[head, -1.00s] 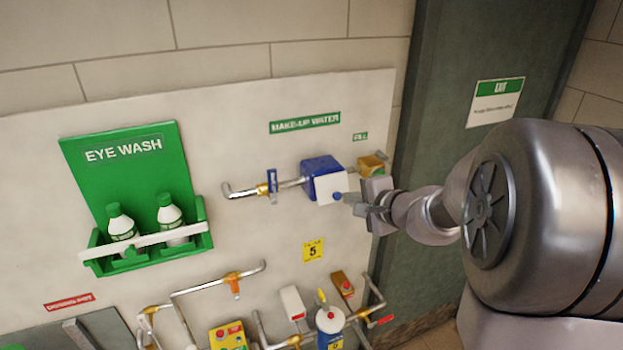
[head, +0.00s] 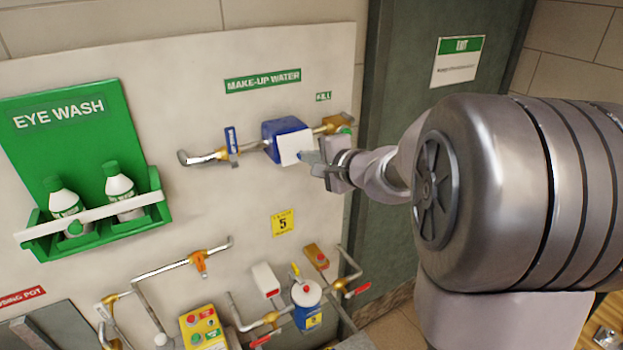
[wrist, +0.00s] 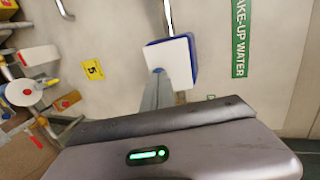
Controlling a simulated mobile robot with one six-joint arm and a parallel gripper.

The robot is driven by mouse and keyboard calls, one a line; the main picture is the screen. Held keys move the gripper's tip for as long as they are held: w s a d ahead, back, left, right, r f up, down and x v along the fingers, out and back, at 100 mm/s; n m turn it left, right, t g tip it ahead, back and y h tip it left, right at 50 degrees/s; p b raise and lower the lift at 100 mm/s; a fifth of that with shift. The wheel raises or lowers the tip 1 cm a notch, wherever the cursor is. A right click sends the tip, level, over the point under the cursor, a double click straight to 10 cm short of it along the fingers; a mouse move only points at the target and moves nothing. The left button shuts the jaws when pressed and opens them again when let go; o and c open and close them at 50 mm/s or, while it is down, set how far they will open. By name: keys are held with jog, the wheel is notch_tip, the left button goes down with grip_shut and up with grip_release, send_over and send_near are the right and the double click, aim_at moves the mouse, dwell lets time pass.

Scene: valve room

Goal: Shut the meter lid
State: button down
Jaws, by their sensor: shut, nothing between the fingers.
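The meter has a blue body (head: 284,132) and sits in the make-up water pipe on the wall panel. A plain white plate (head: 296,147), which looks like its lid, is at its front. The white plate (wrist: 172,60) also shows in the wrist view with blue edges behind it; I cannot tell whether it lies fully flush. My gripper (head: 308,158) is shut and empty, with its fingertips at the plate's lower right. In the wrist view the fingers (wrist: 157,84) reach the plate's lower edge, beside a small blue spot. Whether they touch is unclear.
A blue-handled valve (head: 231,140) is left of the meter and a brass fitting (head: 332,123) is close on its right. The green eye wash holder (head: 70,150) is far left. Pipes, valves and a button box (head: 203,328) lie below. Bare panel surrounds the meter's underside.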

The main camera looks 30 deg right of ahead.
jog(key=f+t+b, duration=0.1)
jog(key=t+b, duration=0.1)
jog(key=b, duration=0.7)
jog(key=w+f+t+b, duration=0.1)
jog(key=b, duration=0.9)
jog(key=shift+w+t, duration=0.1)
jog(key=shift+t, duration=0.3)
